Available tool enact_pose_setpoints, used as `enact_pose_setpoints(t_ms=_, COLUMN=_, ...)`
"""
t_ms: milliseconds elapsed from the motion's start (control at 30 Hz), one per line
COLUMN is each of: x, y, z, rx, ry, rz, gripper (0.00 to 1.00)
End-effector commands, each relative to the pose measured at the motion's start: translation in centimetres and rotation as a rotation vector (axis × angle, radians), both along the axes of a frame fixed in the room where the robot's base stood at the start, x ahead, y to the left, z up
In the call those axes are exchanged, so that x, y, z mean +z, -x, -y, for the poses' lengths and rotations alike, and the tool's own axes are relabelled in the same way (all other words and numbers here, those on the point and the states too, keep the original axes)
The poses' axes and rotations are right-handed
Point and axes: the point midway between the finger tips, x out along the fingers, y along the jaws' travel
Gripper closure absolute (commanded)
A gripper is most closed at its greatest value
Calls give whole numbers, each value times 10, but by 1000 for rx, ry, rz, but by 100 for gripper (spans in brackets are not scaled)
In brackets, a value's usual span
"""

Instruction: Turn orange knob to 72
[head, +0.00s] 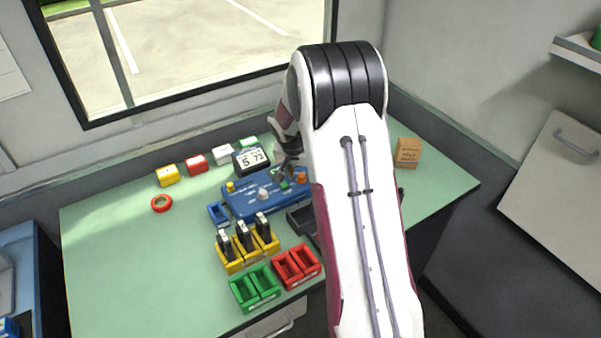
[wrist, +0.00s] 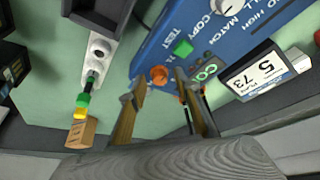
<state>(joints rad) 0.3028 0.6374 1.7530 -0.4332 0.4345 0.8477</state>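The orange knob (head: 301,176) sits at the right end of the blue panel (head: 240,205). In the wrist view the orange knob (wrist: 158,73) lies between my two fingertips, with a visible gap on each side. My gripper (wrist: 158,84) is open and points at the panel; whether its tips reach knob height I cannot tell. In the head view my gripper (head: 284,168) is over the panel's far right part, partly hidden by my arm. A display (head: 251,160) behind the panel shows 5 and 73; it also shows in the wrist view (wrist: 262,75).
A green button (wrist: 183,48) and a green GO label (wrist: 205,70) are close to my fingers. A white knob (head: 264,193) is mid-panel. Yellow racks (head: 231,265), red bins (head: 297,267) and green bins (head: 255,290) stand in front.

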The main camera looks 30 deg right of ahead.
Motion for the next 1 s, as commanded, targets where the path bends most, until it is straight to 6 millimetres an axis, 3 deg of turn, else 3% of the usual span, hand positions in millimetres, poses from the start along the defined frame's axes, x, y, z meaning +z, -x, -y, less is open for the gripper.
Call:
enact_pose_setpoints(t_ms=167, x=0, y=0, z=0, rx=0, ry=0, rz=0, gripper=68)
enact_pose_setpoints(t_ms=300, x=0, y=0, z=0, rx=0, ry=0, rz=0, gripper=100)
enact_pose_setpoints(t_ms=1000, x=0, y=-1, z=-1, rx=-81, ry=1, rz=-1, gripper=100)
